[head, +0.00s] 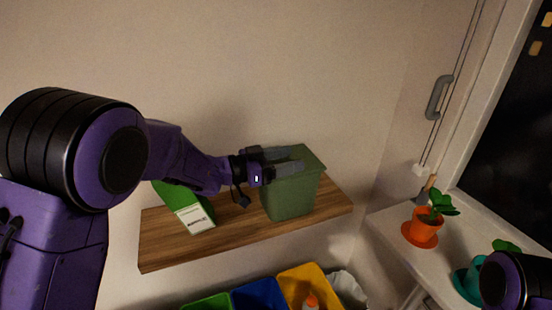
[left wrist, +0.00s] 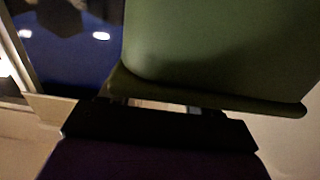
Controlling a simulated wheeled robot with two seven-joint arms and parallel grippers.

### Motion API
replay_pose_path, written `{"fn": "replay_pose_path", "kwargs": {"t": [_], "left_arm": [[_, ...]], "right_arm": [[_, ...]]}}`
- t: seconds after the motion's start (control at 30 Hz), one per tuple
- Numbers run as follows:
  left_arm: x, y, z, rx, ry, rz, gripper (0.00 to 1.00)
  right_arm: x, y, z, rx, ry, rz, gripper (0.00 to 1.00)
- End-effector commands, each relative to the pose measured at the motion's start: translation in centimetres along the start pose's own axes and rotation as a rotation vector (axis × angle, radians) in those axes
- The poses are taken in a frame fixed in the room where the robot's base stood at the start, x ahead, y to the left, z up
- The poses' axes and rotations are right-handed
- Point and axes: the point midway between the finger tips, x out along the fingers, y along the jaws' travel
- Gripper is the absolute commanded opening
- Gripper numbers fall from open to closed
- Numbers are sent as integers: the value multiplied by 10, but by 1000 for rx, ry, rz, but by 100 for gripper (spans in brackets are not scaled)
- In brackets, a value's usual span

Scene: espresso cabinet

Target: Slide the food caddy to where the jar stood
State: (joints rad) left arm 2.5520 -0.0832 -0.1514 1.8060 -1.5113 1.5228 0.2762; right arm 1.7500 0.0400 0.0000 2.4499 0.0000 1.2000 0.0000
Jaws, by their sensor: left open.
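The food caddy (head: 292,196) is a green lidded bin standing upright on the wooden shelf (head: 238,228), right of its middle. In the left wrist view the caddy (left wrist: 220,45) fills the upper right, with its rim close to the gripper's dark body. My left gripper (head: 288,161) is open at the caddy's upper left, its grey fingers pointing right near the lid. I cannot tell whether they touch the caddy. I see no jar on the shelf. Only a link of my right arm shows at the lower right; its gripper is out of view.
A green and white packet (head: 188,208) leans on the shelf left of the caddy, partly behind my arm. Bare shelf lies between them. Right, a windowsill (head: 385,225) holds an orange potted plant (head: 424,229). Coloured bins, including a yellow one (head: 300,280), stand below.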

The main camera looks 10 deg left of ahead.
Motion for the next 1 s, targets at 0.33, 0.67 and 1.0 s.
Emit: {"fn": "replay_pose_path", "kwargs": {"t": [0.33,0.67,1.0], "left_arm": [[-2,-2,-38,-1,1,-1,62],[-23,46,-102,-2,-1,-1,62],[-51,111,-125,-3,-1,-1,62]], "right_arm": [[-31,3,-13,0,0,0,100],[-82,7,-34,0,0,0,100],[-105,10,-43,0,0,0,100]]}}
